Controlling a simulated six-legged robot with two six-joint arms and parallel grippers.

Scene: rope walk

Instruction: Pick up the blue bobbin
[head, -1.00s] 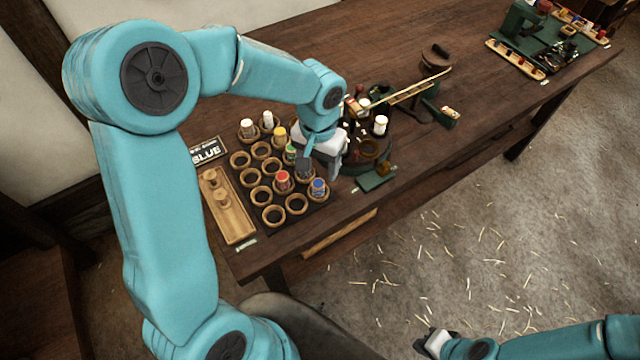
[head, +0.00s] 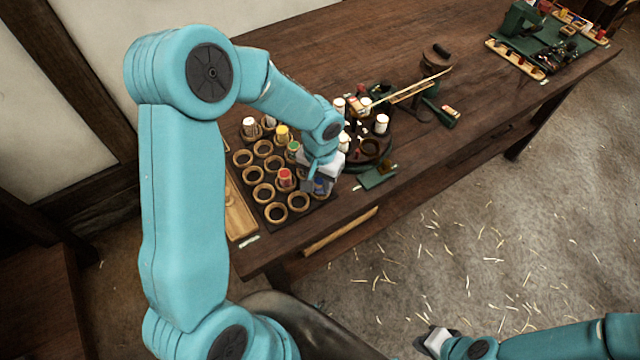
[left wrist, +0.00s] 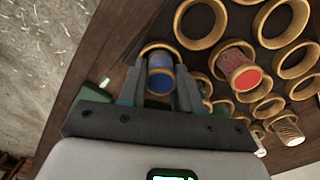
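The blue bobbin (left wrist: 160,78) stands in a wooden ring cup at the near right corner of the bobbin rack. In the left wrist view its blue end lies between the two dark fingers of my left gripper (left wrist: 160,88). The fingers are apart, one on each side of it; I cannot tell whether they touch it. In the head view my left gripper (head: 318,184) comes down over that corner and hides most of the bobbin. My right gripper (head: 430,341) is at the bottom, over the floor, away from the table; its fingers are too small to read.
A red bobbin (head: 286,177) stands close to the left of the gripper, with green, yellow and white bobbins behind. Empty ring cups (head: 298,202) are beside it. A round stand (head: 372,160) with white bobbins is close on the right. A wooden tray (head: 238,212) lies left of the rack.

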